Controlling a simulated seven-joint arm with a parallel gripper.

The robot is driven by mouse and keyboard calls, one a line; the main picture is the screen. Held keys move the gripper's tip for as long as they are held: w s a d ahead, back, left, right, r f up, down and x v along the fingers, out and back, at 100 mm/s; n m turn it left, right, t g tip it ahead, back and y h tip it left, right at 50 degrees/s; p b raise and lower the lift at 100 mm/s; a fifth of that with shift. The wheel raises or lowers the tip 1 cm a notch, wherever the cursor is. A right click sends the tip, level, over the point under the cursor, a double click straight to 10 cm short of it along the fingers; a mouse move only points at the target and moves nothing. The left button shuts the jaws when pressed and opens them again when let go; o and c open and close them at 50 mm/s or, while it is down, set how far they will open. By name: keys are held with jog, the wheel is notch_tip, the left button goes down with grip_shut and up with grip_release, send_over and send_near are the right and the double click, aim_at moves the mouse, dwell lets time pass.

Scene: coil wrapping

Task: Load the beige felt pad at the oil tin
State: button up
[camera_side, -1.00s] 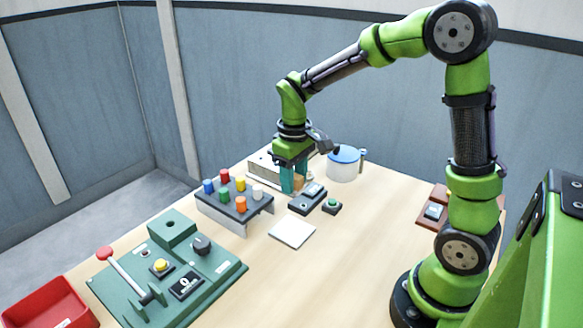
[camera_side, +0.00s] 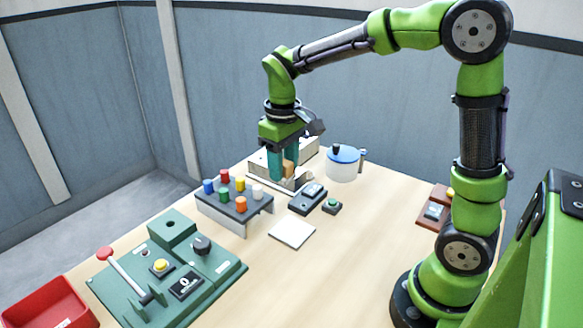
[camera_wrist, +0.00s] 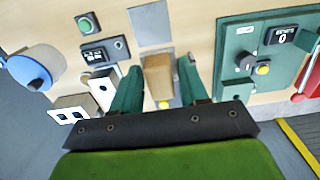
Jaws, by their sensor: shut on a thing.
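The beige felt pad (camera_side: 290,168) shows as a tan block between the teal fingers of my gripper (camera_side: 285,176). In the wrist view the pad (camera_wrist: 158,76) sits between the fingertips of my gripper (camera_wrist: 159,78), which is shut on it. The pad appears to be held above the table, partly hidden by a finger in the side view. The oil tin appears to be the white pot with a blue lid (camera_side: 343,164), upright to the right of my gripper and apart from it. It also shows at the left of the wrist view (camera_wrist: 38,66).
A pale box (camera_side: 308,148) stands behind my gripper. A rack with several coloured pegs (camera_side: 236,204) is left of it. A dark display unit (camera_side: 307,198) and green button (camera_side: 331,206) are in front. A white square (camera_side: 292,232) lies on open table. A green panel (camera_side: 215,268) is front left.

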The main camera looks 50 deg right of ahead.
jog(key=w+d+f, duration=0.3)
jog(key=d, duration=0.5)
jog(key=w+d+f, duration=0.4)
jog(key=d, duration=0.4)
jog(key=w+d+f, duration=0.3)
jog(key=d, duration=0.5)
jog(key=shift+f, duration=2.65)
jog(key=shift+f, duration=0.6)
jog(key=shift+r, duration=0.1)
notch_tip(320, 180, up, 7)
